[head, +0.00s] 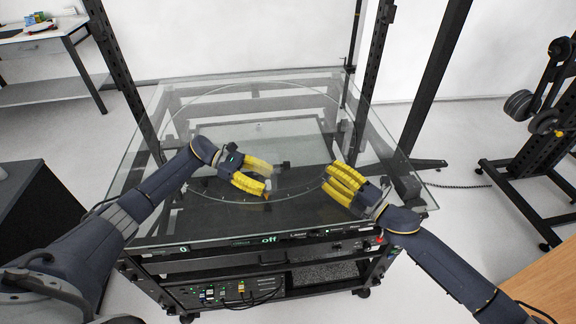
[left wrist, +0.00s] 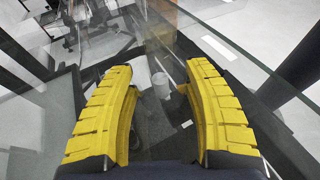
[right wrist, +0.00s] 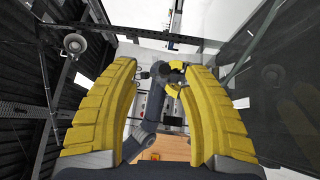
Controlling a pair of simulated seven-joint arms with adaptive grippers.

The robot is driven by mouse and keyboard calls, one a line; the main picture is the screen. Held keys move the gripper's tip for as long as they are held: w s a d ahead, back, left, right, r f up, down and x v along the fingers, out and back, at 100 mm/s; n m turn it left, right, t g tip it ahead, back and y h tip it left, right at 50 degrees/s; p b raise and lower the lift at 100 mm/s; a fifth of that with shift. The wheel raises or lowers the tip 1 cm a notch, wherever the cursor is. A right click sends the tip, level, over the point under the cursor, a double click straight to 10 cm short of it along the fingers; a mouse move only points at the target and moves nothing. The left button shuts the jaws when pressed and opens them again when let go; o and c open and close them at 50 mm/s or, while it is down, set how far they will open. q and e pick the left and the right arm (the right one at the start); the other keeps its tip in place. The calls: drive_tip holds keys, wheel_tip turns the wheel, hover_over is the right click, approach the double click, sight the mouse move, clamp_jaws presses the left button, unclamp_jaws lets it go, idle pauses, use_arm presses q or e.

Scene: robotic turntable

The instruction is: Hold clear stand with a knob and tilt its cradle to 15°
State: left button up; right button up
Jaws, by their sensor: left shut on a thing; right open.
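The clear stand is nearly invisible against the glass turntable (head: 215,215). A small dark knob (head: 285,165) shows just right of my left fingertips, with a pale grey piece (head: 280,173) beside it. My left gripper (head: 269,180) is shut on the stand, its yellow fingers still apart around it. In the left wrist view a grey cylinder (left wrist: 161,86) shows between the fingertips. The cradle and its tilt cannot be made out. My right gripper (head: 329,176) is open and empty to the right of the stand, apart from the knob, facing it.
The glass top sits in a black frame with uprights (head: 433,75) at the right and back. A panel at its front edge reads "off" (head: 269,239). A wooden surface (head: 545,285) is at lower right. The glass between the grippers is mostly free.

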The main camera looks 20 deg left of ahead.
sight(288, 165)
drive_tip(key=s+a+n, duration=0.1)
drive_tip(key=s+a+f+n+g, duration=0.1)
drive_tip(key=s, duration=0.1)
drive_tip(key=shift+a+f+n, duration=0.15)
drive_tip(key=shift+a+n, duration=0.1)
drive_tip(key=shift+n, duration=0.05)
drive_tip(key=shift+s+a+g, duration=0.1)
drive_tip(key=shift+a+g, duration=0.2)
drive_tip(key=shift+a, duration=0.05)
drive_tip(key=x, duration=1.1)
drive_tip(key=shift+c, duration=0.3)
clamp_jaws()
